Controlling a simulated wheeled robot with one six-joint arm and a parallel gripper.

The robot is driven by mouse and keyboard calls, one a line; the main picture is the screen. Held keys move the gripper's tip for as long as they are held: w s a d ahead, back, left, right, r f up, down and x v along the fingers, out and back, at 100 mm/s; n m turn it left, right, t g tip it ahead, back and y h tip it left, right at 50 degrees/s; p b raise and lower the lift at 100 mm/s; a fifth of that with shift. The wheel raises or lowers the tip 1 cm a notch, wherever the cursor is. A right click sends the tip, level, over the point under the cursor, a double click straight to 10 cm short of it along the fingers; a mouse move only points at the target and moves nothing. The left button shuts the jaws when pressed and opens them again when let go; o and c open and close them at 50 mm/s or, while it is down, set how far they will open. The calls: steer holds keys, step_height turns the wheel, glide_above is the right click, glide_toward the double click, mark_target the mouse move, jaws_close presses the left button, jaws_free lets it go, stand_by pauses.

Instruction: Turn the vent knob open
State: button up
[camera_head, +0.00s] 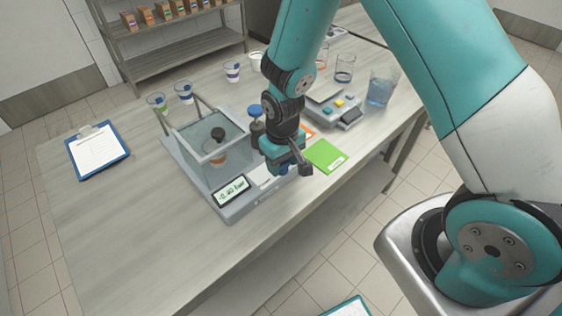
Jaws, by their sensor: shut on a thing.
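The vacuum device (236,209) stands on the table with a clear chamber (203,140) and a display (230,191) reading about -0.80 bar. My gripper (291,170) is low over the device's right front end. Its jaws are shut on what looks like the vent knob (284,171), of which only a little blue shows. The gripper hides most of the knob, so I cannot tell its turn angle. A cup with an orange band (217,157) is inside the chamber.
A blue-topped dark post (255,111) stands just left of my wrist. A green card (325,156), a scale (334,107) and a water jug (379,90) are to the right. A clipboard (97,151) lies at left. The table's front left is clear.

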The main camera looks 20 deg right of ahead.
steer(key=m, duration=0.4)
steer(key=m+b, duration=0.1)
steer(key=m, duration=0.3)
steer(key=shift+m, duration=0.3)
steer(key=m, duration=0.4)
steer(key=shift+m, duration=2.1)
steer(key=shift+s+d, duration=0.1)
steer(key=o, duration=0.9)
steer(key=shift+r, duration=0.1)
